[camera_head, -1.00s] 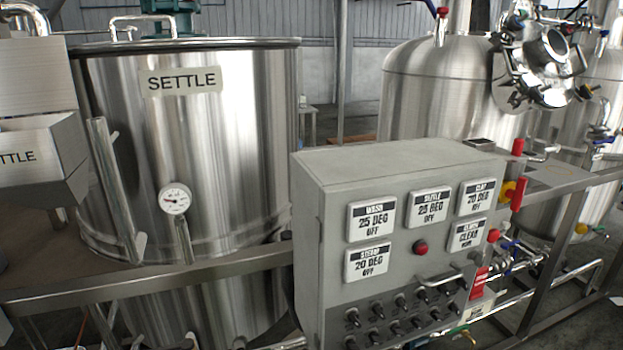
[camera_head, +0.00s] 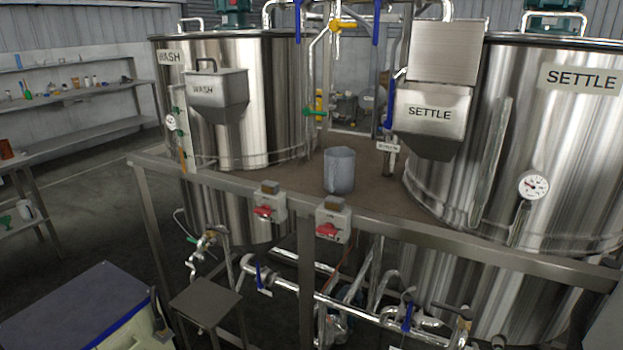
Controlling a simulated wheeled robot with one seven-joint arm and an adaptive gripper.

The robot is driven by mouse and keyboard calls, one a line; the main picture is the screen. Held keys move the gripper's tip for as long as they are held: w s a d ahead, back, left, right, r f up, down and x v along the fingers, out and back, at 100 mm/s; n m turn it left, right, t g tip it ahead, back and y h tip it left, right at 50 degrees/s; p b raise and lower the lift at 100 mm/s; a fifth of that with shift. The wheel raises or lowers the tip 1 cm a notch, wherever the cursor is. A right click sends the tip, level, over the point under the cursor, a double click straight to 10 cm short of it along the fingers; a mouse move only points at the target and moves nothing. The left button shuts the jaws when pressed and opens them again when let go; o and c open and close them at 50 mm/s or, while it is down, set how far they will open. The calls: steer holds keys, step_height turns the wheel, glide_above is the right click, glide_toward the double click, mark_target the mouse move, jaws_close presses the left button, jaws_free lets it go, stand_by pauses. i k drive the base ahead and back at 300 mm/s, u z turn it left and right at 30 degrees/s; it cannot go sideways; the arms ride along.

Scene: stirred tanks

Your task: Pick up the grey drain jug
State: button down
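The grey drain jug (camera_head: 340,170) stands upright on the brown platform between the WASH tank (camera_head: 270,100) and the SETTLE tank (camera_head: 560,150). It is close behind the platform's front metal rail, with a handle that seems to be on its left side. Nothing covers it. My gripper is not in view, so its position relative to the jug does not show.
The metal rail (camera_head: 400,222) runs across in front of the jug and carries two red-switched boxes (camera_head: 333,220). Pipes and valves lie below. A small stool-like stand (camera_head: 205,302) and a blue-edged box (camera_head: 75,308) stand at front left. Shelves (camera_head: 75,95) line the left wall.

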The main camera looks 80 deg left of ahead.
mark_target(339, 162)
steer(key=k, duration=0.3)
steer(key=u, duration=2.5)
steer(key=k, duration=0.5)
steer(key=u, duration=1.4)
steer(key=i, duration=1)
steer(key=z, duration=1.45)
